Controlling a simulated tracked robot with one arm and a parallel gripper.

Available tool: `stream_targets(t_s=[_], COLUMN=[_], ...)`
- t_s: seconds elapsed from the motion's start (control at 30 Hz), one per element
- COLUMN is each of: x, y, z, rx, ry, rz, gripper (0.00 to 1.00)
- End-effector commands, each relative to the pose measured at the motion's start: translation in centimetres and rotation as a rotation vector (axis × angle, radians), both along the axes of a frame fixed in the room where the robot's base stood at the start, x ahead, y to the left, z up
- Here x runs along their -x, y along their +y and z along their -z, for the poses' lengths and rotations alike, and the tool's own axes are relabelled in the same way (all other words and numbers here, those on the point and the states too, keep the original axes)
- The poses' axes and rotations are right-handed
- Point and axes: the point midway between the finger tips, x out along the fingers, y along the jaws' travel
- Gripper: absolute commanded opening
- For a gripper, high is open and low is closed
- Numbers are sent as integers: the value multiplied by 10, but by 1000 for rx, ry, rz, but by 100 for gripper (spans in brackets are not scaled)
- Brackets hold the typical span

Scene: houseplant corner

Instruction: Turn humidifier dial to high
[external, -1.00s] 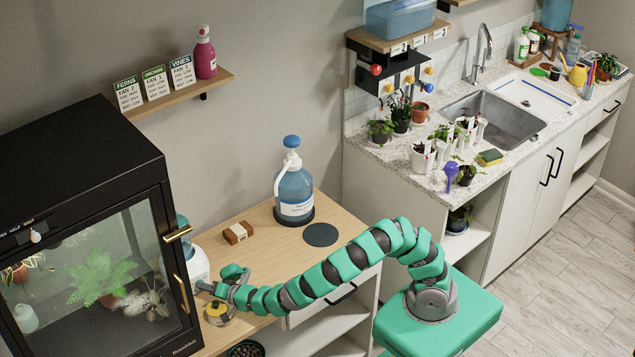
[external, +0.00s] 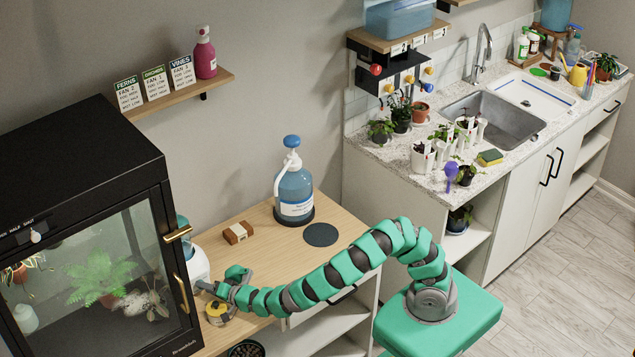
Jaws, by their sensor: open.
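The humidifier (external: 197,264), a white body with a blue-green tank, stands on the wooden counter just right of the black glass cabinet. The cabinet hides part of it. Its dial cannot be made out in this view. My gripper (external: 211,281) is at the humidifier's lower right side, with its jaws open. One grey finger points at the white body; I cannot tell if it touches. Nothing shows held in the jaws.
The glass cabinet (external: 85,250) with its brass handles stands close left of my gripper. A yellow and grey round object (external: 219,313) lies just below it. A brown block (external: 238,233), a blue pump bottle (external: 295,192) and a dark disc (external: 320,235) sit further back on the counter.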

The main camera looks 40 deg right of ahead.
Motion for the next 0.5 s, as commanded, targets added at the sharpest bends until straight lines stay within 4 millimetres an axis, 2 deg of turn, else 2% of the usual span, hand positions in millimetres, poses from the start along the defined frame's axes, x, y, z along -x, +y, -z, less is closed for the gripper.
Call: stream_targets(t_s=[0.27, 0.5], x=[1, 21], y=[0, -5], z=[-1, -6], rx=[1, 3], ry=[-1, -3], rz=[-2, -6], gripper=[48, 48])
